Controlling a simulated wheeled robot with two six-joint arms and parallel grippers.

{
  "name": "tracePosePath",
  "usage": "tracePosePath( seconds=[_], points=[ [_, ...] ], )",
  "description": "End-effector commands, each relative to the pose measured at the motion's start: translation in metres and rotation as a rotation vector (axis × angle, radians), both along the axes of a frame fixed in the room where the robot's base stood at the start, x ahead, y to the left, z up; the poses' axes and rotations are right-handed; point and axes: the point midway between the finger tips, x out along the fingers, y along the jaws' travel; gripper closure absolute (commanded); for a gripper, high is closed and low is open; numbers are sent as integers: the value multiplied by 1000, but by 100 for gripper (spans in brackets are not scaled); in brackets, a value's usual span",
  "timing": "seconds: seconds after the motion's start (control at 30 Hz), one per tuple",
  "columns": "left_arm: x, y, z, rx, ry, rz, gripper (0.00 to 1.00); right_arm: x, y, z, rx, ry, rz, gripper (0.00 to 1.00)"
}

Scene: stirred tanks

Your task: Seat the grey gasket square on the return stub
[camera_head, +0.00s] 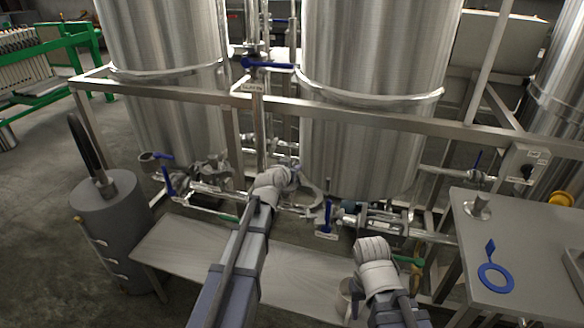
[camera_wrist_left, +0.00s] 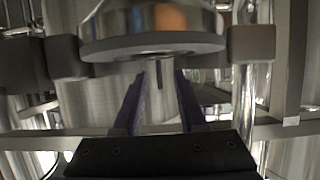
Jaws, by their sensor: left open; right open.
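In the left wrist view my left gripper (camera_wrist_left: 160,98) is open, with a gap between its two dark purple fingers. A round metal flange with a dull grey lower rim (camera_wrist_left: 150,47) hangs just above the fingertips. I cannot tell whether that rim is the grey gasket or whether this is the return stub. In the head view my left wrist (camera_head: 272,184) reaches in among the pipes below the tanks and hides its fingers. My right wrist (camera_head: 375,262) is over the low bench's right end; its gripper is open, with the fingers mostly hidden. No grey gasket is clearly seen.
A grey table (camera_head: 540,245) at the right holds a blue ring with a tab (camera_head: 495,278) and a small metal fitting (camera_head: 477,208). A steel frame rail (camera_head: 340,118) crosses before the tanks. A grey cylinder (camera_head: 115,225) stands left of the low bench (camera_head: 190,255).

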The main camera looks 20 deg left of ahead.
Motion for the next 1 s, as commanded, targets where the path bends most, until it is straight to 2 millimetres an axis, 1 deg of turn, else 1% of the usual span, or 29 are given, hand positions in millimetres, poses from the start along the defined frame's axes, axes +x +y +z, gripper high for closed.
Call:
tracePosePath(
  seconds=[0.23, 0.37, 0.47, 0.7, 0.8, 0.9, 1.0],
  points=[
    [-1, 0, 1, 0, 0, 0, 59, 0, 0, 1, 0, 0, 0, 50],
    [-8, 0, 4, 0, 0, 0, 59, 0, 0, 4, 0, 0, 0, 50],
    [-19, 0, 9, 0, 0, 1, 59, 0, 0, 9, 0, 0, 0, 50],
    [-56, 1, 25, -1, 0, 1, 59, 0, 0, 25, 0, 0, 0, 50],
    [-68, 2, 29, 0, 0, 1, 59, 0, 0, 29, 0, 0, 0, 50],
    [-73, 2, 31, 0, 0, 0, 59, 0, 0, 31, 0, 0, 0, 50],
    [-73, 2, 30, 0, 0, 0, 59, 0, 0, 30, 0, 0, 0, 50]
  ],
)
